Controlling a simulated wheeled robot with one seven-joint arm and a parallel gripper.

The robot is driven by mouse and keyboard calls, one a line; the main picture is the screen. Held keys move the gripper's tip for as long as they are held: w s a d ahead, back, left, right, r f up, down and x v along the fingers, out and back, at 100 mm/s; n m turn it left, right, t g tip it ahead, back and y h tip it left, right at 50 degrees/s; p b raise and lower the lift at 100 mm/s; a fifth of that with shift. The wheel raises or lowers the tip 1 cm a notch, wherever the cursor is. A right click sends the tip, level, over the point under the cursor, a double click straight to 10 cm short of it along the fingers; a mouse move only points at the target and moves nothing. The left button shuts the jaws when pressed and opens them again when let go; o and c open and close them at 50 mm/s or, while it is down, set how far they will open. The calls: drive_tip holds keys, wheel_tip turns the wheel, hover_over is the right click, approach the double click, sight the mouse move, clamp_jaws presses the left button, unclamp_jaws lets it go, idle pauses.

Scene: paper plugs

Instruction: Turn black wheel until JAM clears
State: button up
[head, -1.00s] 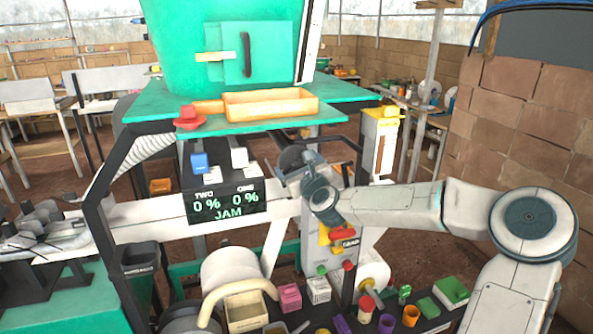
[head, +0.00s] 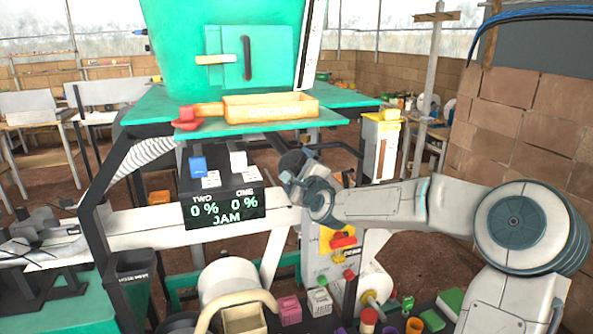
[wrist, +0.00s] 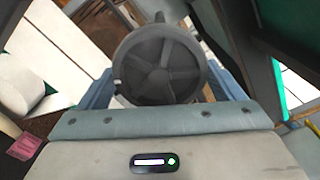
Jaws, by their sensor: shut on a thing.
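The black wheel (wrist: 160,65) fills the middle of the wrist view, a dark spoked disc with a small knob at its rim. My gripper (wrist: 165,98) is shut on the wheel, with its blue-grey fingers on either side of it. In the head view my gripper (head: 294,178) is at the machine's right side, and the wheel (head: 291,162) is partly hidden behind it. The black display (head: 224,207) reads TWO 0 %, ONE 0 %, and JAM in green letters.
A green machine body (head: 235,50) stands above, with an orange tray (head: 270,107) on its ledge. A red button (head: 343,241) is on the panel below my arm. Small colored boxes and cups crowd the bottom. A brick wall (head: 530,120) is at the right.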

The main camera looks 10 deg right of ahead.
sight(297, 169)
drive_tip(key=o, duration=0.8)
drive_tip(key=shift+s+d+p, duration=0.15)
drive_tip(key=shift+s, duration=0.85)
drive_tip(key=shift+s+d+p, duration=0.15)
drive_tip(key=shift+s, duration=0.85)
